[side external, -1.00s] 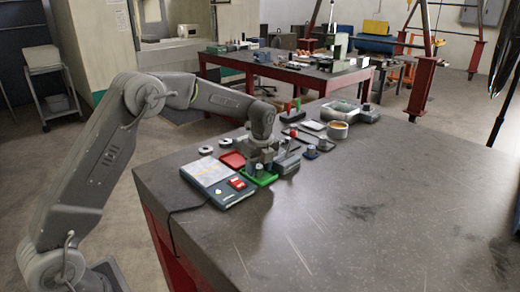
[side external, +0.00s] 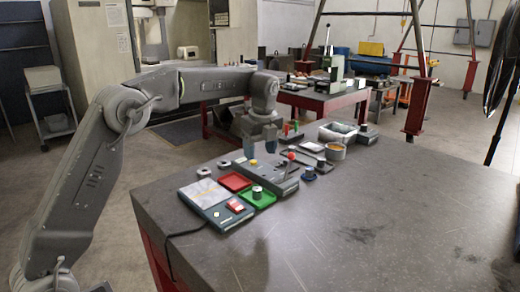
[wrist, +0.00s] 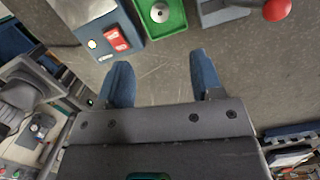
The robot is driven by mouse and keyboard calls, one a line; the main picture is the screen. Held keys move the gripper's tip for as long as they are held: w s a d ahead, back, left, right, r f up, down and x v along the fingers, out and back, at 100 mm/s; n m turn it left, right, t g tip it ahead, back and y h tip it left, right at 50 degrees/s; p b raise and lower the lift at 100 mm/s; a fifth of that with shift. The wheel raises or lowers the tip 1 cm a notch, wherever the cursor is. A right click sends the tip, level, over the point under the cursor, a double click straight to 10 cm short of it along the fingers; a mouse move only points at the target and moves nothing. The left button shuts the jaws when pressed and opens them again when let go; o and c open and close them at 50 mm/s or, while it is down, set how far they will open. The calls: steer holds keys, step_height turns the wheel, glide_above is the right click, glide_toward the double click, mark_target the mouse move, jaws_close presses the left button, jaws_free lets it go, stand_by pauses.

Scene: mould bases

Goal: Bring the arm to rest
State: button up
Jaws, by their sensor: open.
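My gripper (side external: 261,143) is raised above the workbench (side external: 330,225) in the side view, its two blue-grey fingers pointing down, apart and empty. In the wrist view my gripper (wrist: 160,82) also shows open, with only bare bench top between the fingers. A green tray (side external: 270,201) lies below it at the bench's near left part, with a small metal cylinder (side external: 257,191) standing in it. The green tray (wrist: 177,22) and the round metal part (wrist: 160,12) also show at the top of the wrist view.
A flat box with a red switch (side external: 235,206) lies left of the green tray, with a red tray (side external: 234,181) behind. A grey fixture with a red-ball lever (side external: 291,156) stands under my gripper. Containers (side external: 336,151) sit farther back. The bench's right side is clear.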

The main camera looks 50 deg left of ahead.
steer(key=s+d+r+n+t, duration=0.1)
steer(key=s+d+r+n, duration=0.15)
steer(key=s, duration=0.25)
steer(key=s+d+r+n+t, duration=0.1)
steer(key=s+r+n, duration=0.1)
steer(key=s+n, duration=0.3)
steer(key=s+d+r+n+t, duration=0.1)
steer(key=s+d+r+n, duration=0.15)
steer(key=s, duration=0.35)
steer(key=s+d+f+n, duration=0.1)
steer(key=s+f+n, duration=0.1)
steer(key=s, duration=0.3)
steer(key=s+d+f+n+t+h, duration=0.1)
steer(key=s+f+n, duration=0.1)
steer(key=s+n, duration=0.2)
steer(key=s+f+n+t, duration=0.1)
steer(key=s+f+n, duration=0.2)
steer(key=s, duration=0.4)
steer(key=shift+d+n, duration=0.4)
steer(key=shift+n, duration=0.2)
